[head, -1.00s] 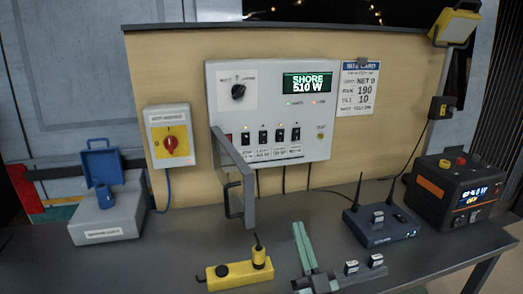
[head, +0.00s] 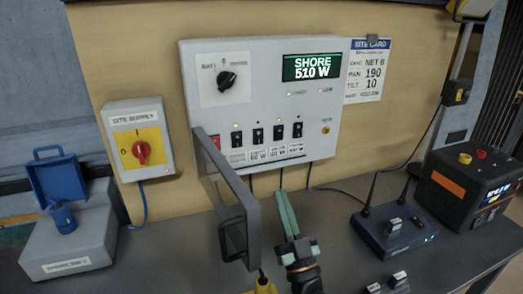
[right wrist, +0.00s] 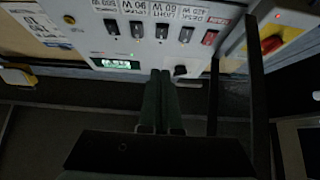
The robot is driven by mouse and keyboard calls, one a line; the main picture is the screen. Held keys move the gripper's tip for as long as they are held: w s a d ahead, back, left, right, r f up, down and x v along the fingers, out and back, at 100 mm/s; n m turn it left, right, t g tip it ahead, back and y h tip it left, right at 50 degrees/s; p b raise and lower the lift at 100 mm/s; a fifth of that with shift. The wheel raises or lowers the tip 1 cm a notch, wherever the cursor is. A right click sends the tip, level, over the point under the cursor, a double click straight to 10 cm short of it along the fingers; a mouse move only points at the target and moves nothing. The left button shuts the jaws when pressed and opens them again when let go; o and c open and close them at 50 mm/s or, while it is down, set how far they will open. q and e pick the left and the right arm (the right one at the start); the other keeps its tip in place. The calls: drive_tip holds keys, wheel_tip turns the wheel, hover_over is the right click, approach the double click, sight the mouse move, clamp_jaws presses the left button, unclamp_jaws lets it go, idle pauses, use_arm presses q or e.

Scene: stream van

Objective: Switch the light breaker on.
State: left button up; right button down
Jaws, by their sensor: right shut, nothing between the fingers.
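The grey breaker panel (head: 205,125) is fixed to the wooden backboard. It has a red switch (head: 215,142) and a row of black breakers. The light breaker (head: 258,135), labelled 60 W, is second from the left among the black ones. It also shows upside down in the right wrist view (right wrist: 162,30); its lever position is too small to tell. My right gripper (head: 281,194) is shut and empty, below and in front of the row, apart from the panel. In the right wrist view its fingertips (right wrist: 160,72) point at the panel. My left gripper is out of view.
A dark grey hinged cover (head: 240,225) stands swung out from the panel, left of my right gripper. The site supply switch (head: 140,150) is at left. A router (head: 395,230) and power box (head: 465,185) stand on the bench at right.

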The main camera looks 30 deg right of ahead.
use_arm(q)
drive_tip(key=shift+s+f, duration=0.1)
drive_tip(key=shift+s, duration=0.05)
use_arm(e)
drive_tip(key=shift+s, duration=0.1)
drive_tip(key=shift+r, duration=0.1)
drive_tip(key=p, duration=0.2)
approach(259, 138)
wheel_tip(259, 138, up, 5)
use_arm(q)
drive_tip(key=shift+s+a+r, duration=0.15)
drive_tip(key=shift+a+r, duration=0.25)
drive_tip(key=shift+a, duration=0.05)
use_arm(e)
drive_tip(key=shift+w+d+f, duration=0.2)
drive_tip(key=shift+w+f, duration=0.05)
drive_tip(key=shift+w, duration=0.5)
drive_tip(key=shift+w+d+f, duration=0.15)
drive_tip(key=shift+w+f, duration=0.05)
drive_tip(key=shift+w, duration=0.55)
drive_tip(key=shift+w+d+f, duration=0.2)
drive_tip(key=shift+w+f, duration=0.05)
drive_tip(key=shift+w, duration=0.45)
